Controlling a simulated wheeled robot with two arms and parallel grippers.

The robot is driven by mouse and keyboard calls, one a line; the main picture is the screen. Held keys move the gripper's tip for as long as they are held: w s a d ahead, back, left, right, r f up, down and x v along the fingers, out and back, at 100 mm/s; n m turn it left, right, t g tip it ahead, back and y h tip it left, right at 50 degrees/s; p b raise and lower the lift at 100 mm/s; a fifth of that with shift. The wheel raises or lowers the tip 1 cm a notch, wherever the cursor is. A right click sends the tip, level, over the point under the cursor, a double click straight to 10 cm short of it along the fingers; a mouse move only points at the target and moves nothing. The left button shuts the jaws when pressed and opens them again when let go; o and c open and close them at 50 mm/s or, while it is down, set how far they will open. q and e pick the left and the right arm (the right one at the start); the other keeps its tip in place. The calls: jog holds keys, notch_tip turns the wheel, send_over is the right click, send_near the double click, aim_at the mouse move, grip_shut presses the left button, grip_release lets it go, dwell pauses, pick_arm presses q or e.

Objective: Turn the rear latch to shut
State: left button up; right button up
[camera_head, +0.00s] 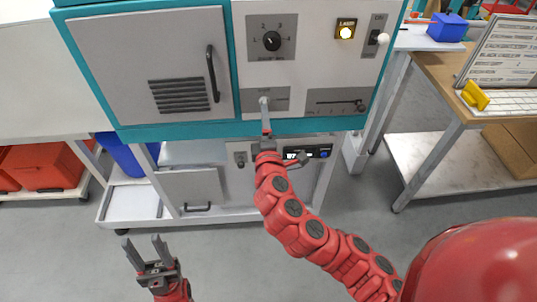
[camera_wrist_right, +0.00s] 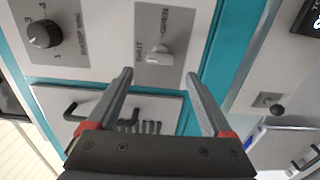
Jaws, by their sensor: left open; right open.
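A white latch lever (camera_wrist_right: 158,56) sits on a grey plate (camera_wrist_right: 172,28) with small lettering. One word beside the lever looks like SHUT. Which way the lever points is hard to tell. In the head view the plate (camera_head: 280,93) is on the white panel below the numbered dial, partly covered by my right gripper (camera_head: 265,112). In the right wrist view my right gripper (camera_wrist_right: 159,76) is open. The lever shows between and beyond its fingertips, and I cannot tell whether they touch it. My left gripper (camera_head: 143,246) is open and empty, low over the floor.
The panel also carries a numbered dial (camera_head: 272,41), a lit yellow lamp (camera_head: 346,31), a white-tipped switch (camera_head: 382,39) and a slider (camera_head: 339,102). A grey door (camera_head: 148,60) with a handle is at left. A bench (camera_head: 430,70) stands at right. Open floor lies in front.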

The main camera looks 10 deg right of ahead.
jog(key=s+a+p, duration=0.2)
jog(key=s+p, duration=0.3)
jog(key=s, duration=0.7)
jog(key=shift+s, duration=0.2)
